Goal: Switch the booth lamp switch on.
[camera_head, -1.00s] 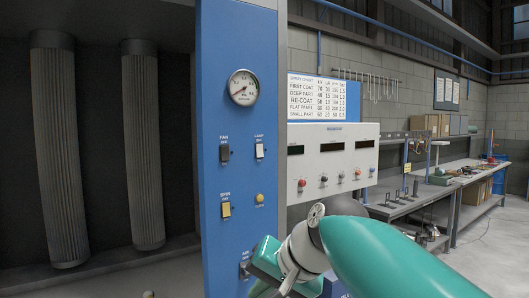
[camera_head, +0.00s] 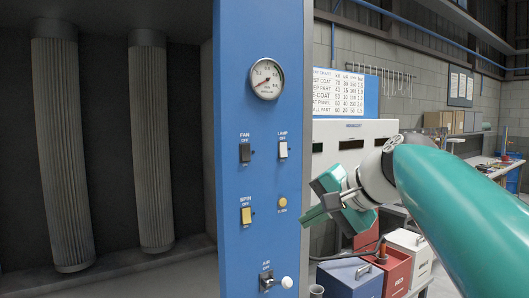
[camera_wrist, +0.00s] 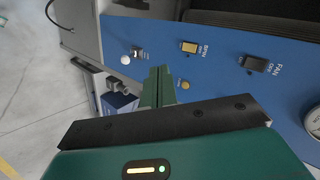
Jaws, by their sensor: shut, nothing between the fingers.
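The booth lamp switch (camera_head: 283,149) is a small white rocker labelled LAMP OFF, at the right of the blue panel (camera_head: 262,120) below the gauge. My gripper (camera_head: 308,217) is shut and empty, below and to the right of that switch, near the panel's right edge. It looks apart from the switch. In the wrist view my closed green fingers (camera_wrist: 158,84) point toward the blue panel (camera_wrist: 215,45). The lamp switch cannot be made out there; my gripper body covers part of the panel.
A black FAN switch (camera_head: 245,152), a yellow SPIN switch (camera_head: 246,215), a yellow button (camera_head: 283,202), an AIR switch (camera_head: 267,280) and a white knob (camera_head: 287,282) share the panel. A red cabinet (camera_head: 393,270) and a grey-white control box (camera_head: 345,140) stand to the right.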

